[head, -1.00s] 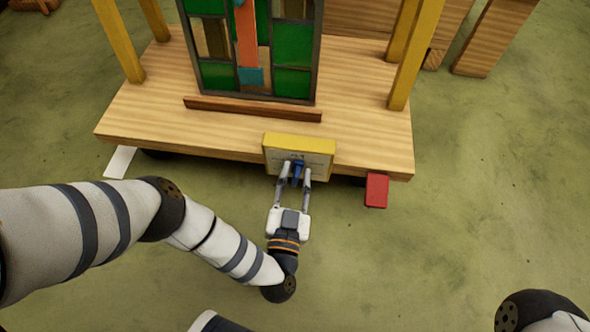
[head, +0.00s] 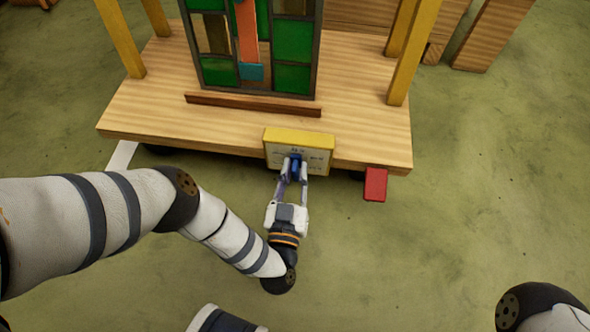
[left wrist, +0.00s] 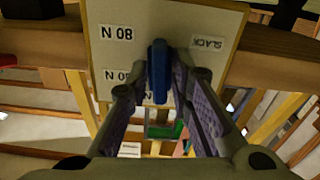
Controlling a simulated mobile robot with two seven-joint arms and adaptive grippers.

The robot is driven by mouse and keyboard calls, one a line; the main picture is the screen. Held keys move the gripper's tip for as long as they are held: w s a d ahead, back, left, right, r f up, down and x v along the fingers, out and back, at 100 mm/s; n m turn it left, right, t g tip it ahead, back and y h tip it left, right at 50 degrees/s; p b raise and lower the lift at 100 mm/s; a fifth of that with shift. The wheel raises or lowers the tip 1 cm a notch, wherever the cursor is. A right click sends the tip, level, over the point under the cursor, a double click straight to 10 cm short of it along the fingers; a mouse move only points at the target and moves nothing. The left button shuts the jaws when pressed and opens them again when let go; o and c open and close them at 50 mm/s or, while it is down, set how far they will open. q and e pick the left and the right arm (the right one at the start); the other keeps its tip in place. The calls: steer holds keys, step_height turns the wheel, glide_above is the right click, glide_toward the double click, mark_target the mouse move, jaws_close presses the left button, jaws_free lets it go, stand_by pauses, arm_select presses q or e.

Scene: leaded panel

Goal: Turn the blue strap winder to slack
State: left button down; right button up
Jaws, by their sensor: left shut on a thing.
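The blue strap winder (head: 296,167) is on the pale front plate of a yellow-topped box (head: 313,139) at the front edge of the wooden cart. My left gripper (head: 295,166) is shut on the winder, one finger on each side. In the left wrist view the winder (left wrist: 158,72) stands upright in the picture between the fingertips (left wrist: 158,75). My right gripper is out of view.
A leaded glass panel (head: 292,42) stands on the cart (head: 360,125) behind a dark wooden strip (head: 250,106). Yellow posts (head: 408,55) rise at the sides. A red pedal (head: 375,184) and a white one (head: 122,157) stick out below. Floor in front is clear.

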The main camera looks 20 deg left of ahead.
arm_select(q)
steer(key=n, duration=0.5)
steer(key=shift+a+n, duration=0.15)
steer(key=shift+n, duration=0.15)
steer(key=n, duration=0.5)
steer(key=shift+a+f, duration=0.1)
steer(key=n+b, duration=0.1)
steer(key=n, duration=0.5)
steer(key=shift+f+n, duration=0.1)
steer(key=shift+n, duration=0.2)
steer(key=n, duration=0.5)
steer(key=shift+w+b, duration=0.1)
steer(key=shift+b, duration=0.3)
steer(key=shift+n, duration=0.3)
steer(key=c, duration=1.7)
jaws_free()
steer(key=shift+f, duration=0.1)
